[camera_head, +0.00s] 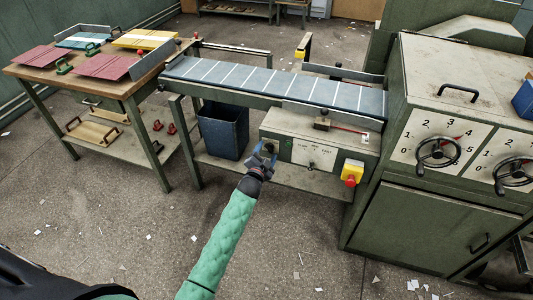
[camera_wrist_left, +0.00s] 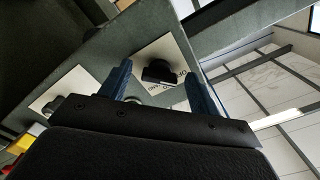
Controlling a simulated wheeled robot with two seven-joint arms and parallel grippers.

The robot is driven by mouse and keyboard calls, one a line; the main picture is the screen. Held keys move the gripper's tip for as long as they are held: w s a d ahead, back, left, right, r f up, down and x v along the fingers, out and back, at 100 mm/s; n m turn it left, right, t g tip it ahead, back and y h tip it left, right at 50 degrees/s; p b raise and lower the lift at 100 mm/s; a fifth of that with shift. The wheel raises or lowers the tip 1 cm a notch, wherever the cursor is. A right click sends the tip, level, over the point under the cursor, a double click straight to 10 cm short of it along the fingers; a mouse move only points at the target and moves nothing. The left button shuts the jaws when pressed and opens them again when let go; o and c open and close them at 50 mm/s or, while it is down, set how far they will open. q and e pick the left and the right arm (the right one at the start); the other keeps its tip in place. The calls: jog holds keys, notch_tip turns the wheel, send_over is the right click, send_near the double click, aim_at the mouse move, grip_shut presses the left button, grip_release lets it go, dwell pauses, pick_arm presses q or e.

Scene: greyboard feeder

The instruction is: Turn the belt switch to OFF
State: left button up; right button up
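The control box (camera_head: 300,126) stands below the conveyor's front edge. In the left wrist view a black knob switch (camera_wrist_left: 160,72) sits on a pale plate (camera_wrist_left: 172,50) with partly hidden lettering that seems to include OFF. My left gripper (camera_head: 264,158) is at the left end of the box front, over that switch. Its blue fingers (camera_wrist_left: 158,88) are apart, one on each side of the knob, with gaps visible; contact cannot be told. The knob's exact setting is unclear. A second black knob (camera_wrist_left: 76,103) is on another plate, also seen in the head view (camera_head: 312,165). My right gripper is not in view.
A yellow box with a red button (camera_head: 352,173) is at the box's right end. The conveyor belt (camera_head: 275,82) runs above. A blue bin (camera_head: 222,130) stands left of the gripper. A green machine with handwheels (camera_head: 437,152) is on the right. The floor in front is open.

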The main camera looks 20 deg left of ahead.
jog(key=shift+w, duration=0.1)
pick_arm(q)
jog(key=s+b, duration=0.1)
jog(key=s, duration=0.6)
jog(key=shift+s, duration=0.4)
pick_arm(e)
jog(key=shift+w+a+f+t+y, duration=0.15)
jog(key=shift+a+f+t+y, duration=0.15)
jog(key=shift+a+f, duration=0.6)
pick_arm(q)
jog(key=shift+a, duration=0.1)
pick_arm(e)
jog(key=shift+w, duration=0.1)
